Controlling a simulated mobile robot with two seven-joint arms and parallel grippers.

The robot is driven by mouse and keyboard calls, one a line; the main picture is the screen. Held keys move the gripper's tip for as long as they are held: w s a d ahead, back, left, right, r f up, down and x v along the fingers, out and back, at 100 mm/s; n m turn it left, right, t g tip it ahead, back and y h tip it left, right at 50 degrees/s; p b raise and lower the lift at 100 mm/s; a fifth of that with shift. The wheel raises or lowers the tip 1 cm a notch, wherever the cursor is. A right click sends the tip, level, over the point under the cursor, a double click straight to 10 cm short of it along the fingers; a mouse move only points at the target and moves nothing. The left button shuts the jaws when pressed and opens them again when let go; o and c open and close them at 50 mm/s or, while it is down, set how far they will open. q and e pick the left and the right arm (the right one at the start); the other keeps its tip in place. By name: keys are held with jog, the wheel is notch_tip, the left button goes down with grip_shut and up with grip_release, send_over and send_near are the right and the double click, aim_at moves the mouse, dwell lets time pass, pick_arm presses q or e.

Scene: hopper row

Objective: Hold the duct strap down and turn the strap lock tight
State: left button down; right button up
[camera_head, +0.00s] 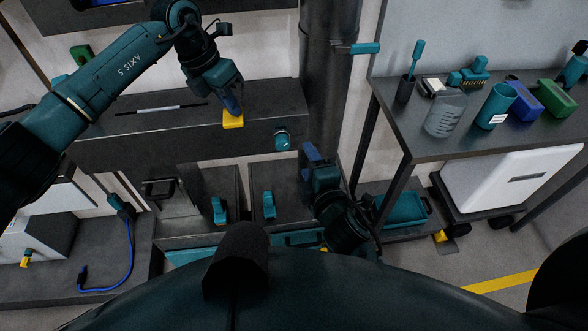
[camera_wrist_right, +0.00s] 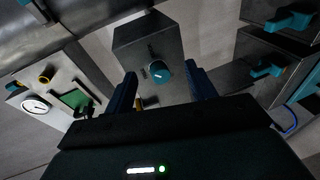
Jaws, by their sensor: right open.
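The yellow block (camera_head: 233,119), which may be the strap's end, sits at the front top edge of the long dark duct (camera_head: 110,150). My left gripper (camera_head: 232,106) points down with its blue fingertips at this block; I cannot tell whether they grip or only press it. A round teal knob with a pale mark, likely the strap lock (camera_head: 282,138), is on the duct's front face, right of the block. It also shows in the right wrist view (camera_wrist_right: 161,71). My right gripper (camera_head: 312,152) is open and empty, its fingers (camera_wrist_right: 163,88) spread either side of the knob in that view, apart from it.
A vertical metal pipe (camera_head: 328,85) with a teal handle (camera_head: 365,48) stands behind my right gripper. A bench (camera_head: 395,120) with cups and blocks is at the right. Dark boxes with teal handles (camera_head: 269,205) sit below the duct. A gauge (camera_wrist_right: 36,106) shows at left in the wrist view.

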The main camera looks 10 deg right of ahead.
aim_at(284, 144)
jog(key=s+a+r+n+g+h, duration=0.2)
jog(key=s+a+r+n, duration=0.25)
jog(key=n, duration=1.15)
jog(key=x, duration=1.1)
jog(key=shift+w, duration=0.45)
jog(key=shift+c, duration=0.6)
jog(key=c, duration=0.9)
jog(key=shift+c, duration=0.2)
